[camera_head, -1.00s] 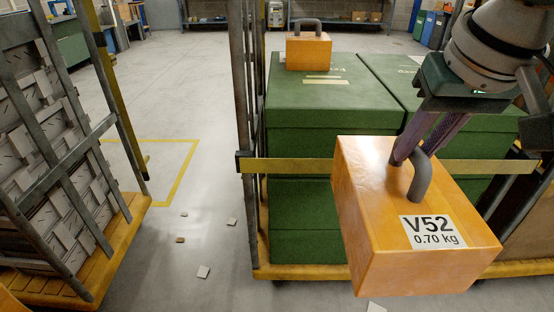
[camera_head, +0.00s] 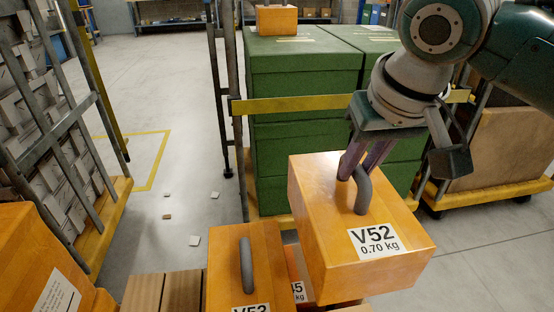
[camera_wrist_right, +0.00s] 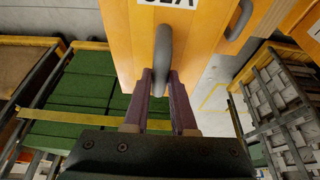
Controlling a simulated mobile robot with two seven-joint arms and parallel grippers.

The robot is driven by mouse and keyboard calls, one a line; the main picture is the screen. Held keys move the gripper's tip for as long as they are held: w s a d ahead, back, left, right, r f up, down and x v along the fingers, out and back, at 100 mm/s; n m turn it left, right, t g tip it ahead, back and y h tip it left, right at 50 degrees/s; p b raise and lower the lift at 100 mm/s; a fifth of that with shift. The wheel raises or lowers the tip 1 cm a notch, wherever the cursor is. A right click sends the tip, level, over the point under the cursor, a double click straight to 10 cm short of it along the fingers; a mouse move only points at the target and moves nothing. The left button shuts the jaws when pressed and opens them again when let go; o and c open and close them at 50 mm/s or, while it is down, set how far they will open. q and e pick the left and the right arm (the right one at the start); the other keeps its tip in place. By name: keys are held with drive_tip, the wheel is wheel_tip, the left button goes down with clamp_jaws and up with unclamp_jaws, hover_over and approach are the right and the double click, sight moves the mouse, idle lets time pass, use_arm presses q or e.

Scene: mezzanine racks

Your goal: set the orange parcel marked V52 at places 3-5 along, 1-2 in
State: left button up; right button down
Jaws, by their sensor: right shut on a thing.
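The orange parcel marked V52 (camera_head: 318,208) is a box with a grey handle and a white label reading 0.70 kg. My right gripper (camera_head: 353,172) is shut on its handle and holds it up, slightly tilted in the head view. In the right wrist view the handle (camera_wrist_right: 163,58) sits between the fingers (camera_wrist_right: 160,88), with the parcel's orange face (camera_wrist_right: 125,50) behind it. Below and left of it stands another orange parcel marked V53 (camera_head: 215,270). Wooden slats (camera_head: 145,293) show at the bottom. V52 partly hides a further parcel (camera_head: 297,268). My left gripper is not in view.
A large orange parcel (camera_head: 25,255) stands at the lower left, with bare slats between it and V53. Green crates (camera_head: 305,75) behind a yellow bar (camera_head: 290,104) bear a small orange parcel (camera_head: 276,20). A rack cart (camera_head: 50,130) stands left; small scraps (camera_head: 194,241) lie on the floor.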

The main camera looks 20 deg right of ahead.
sight(346, 221)
wheel_tip(346, 221, down, 12)
drive_tip(key=b, duration=0.4)
drive_tip(key=shift+r, duration=0.2)
wheel_tip(346, 221, down, 4)
drive_tip(key=shift+f+b, duration=0.1)
drive_tip(key=shift+b, duration=0.85)
drive_tip(key=shift+f, duration=0.4)
drive_tip(key=c, duration=1.2)
unclamp_jaws()
drive_tip(key=shift+f, duration=0.15)
drive_tip(key=o, duration=0.5)
drive_tip(key=shift+c, duration=0.2)
